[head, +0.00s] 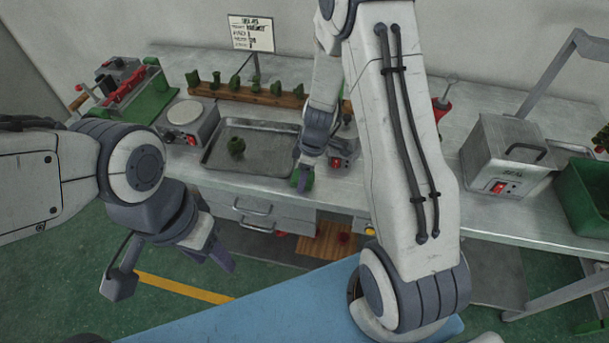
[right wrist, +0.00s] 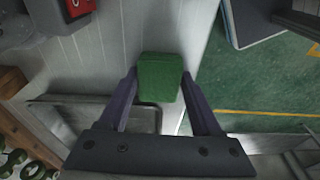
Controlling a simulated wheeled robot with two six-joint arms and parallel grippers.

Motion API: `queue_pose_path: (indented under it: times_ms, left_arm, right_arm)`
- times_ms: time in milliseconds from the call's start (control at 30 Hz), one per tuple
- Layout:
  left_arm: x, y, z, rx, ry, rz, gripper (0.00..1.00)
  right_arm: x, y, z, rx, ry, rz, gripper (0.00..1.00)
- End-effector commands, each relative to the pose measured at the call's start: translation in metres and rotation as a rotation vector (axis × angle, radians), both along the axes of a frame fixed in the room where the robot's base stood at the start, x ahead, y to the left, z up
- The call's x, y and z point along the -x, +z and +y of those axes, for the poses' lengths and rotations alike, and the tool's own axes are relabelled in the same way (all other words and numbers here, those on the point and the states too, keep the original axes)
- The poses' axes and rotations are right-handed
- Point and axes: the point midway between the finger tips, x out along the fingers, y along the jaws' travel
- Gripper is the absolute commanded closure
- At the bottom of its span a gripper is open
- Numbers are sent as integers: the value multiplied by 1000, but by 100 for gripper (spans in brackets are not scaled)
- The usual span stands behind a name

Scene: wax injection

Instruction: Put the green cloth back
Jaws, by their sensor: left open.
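The green cloth (right wrist: 160,78) shows in the right wrist view as a small folded block between the fingertips of my right gripper (right wrist: 159,85). Both fingers lie close along its sides, and it appears held. In the head view the cloth (head: 309,181) shows partly behind the right gripper (head: 303,177), near the counter's front edge, just right of the metal tray. My left gripper (head: 222,258) is open and empty, in front of the counter over the floor.
The metal tray (head: 270,163) holds a dark green piece (head: 236,147). A wooden rack (head: 247,94) with several green pieces stands behind it. A round-plate device (head: 186,118) is left of the tray. A metal box (head: 505,160) and a green bin (head: 588,196) are at right.

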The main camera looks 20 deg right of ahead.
Motion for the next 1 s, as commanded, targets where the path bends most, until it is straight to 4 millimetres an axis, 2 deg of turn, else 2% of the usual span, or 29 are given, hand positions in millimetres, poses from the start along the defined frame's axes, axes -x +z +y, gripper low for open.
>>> queue_pose_path:
  times_ms: [333,467,567,800,1000]
  left_arm:
    - [0,1,0,0,0,0,50]
    - [0,9,0,0,0,0,50]
    - [0,7,0,0,0,0,50]
    - [0,6,0,0,0,0,50]
    - [0,3,0,0,0,0,50]
  right_arm:
    - [-1,1,-1,2,0,-2,9]
    - [-1,7,-1,2,0,-2,9]
    - [-1,21,-3,2,1,-8,9]
    - [3,73,-10,3,0,-11,9]
    - [7,106,-14,3,-1,-8,9]
